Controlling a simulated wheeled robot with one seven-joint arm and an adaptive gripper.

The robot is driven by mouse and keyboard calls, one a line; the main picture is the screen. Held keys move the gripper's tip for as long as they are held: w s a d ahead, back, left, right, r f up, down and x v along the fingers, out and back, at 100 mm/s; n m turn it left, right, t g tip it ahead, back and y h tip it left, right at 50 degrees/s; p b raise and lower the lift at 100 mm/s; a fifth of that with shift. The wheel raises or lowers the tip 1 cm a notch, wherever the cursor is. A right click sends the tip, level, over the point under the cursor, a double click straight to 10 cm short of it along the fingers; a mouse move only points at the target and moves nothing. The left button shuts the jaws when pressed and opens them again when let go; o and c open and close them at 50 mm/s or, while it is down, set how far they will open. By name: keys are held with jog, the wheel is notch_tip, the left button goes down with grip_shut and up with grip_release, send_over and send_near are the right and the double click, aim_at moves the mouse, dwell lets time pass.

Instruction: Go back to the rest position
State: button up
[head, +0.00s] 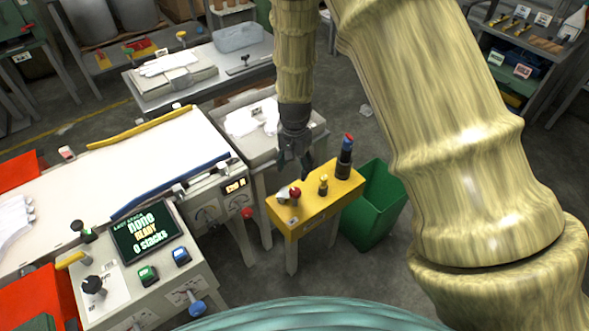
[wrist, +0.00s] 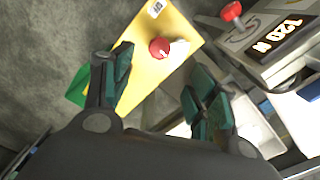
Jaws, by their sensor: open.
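My arm has yellowish wood-grained links and comes down from the top of the head view. My gripper (head: 294,168) hangs above the left part of a small yellow stand (head: 312,211). In the wrist view my gripper (wrist: 160,95) has its two dark green fingers spread wide, with nothing held between them. A red knob (wrist: 159,48) on the yellow top shows beyond the fingers; it also shows in the head view (head: 295,192). The gap between fingertips and knob is hard to judge.
A dark bottle-like item with a red and blue top (head: 345,157) and a small brass piece (head: 323,184) stand on the yellow stand. A green bin (head: 376,207) is to its right. A control panel with a screen (head: 146,231) and a white-topped machine (head: 160,160) are left.

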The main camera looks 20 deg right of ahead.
dwell(0.4)
jog(key=s+d+f+n, duration=0.2)
jog(key=s+d+f, duration=0.1)
jog(key=s+f, duration=0.7)
jog(key=s+f+n, duration=0.2)
jog(key=s+f, duration=0.1)
jog(key=s, duration=0.5)
jog(key=s+f+n, duration=0.2)
jog(key=s+f, duration=0.2)
jog(key=s, duration=0.5)
jog(key=s+f+n, duration=0.2)
jog(key=s+f, duration=0.1)
jog(key=s, duration=0.6)
jog(key=shift+s+d+f, duration=0.25)
jog(key=shift+d, duration=0.1)
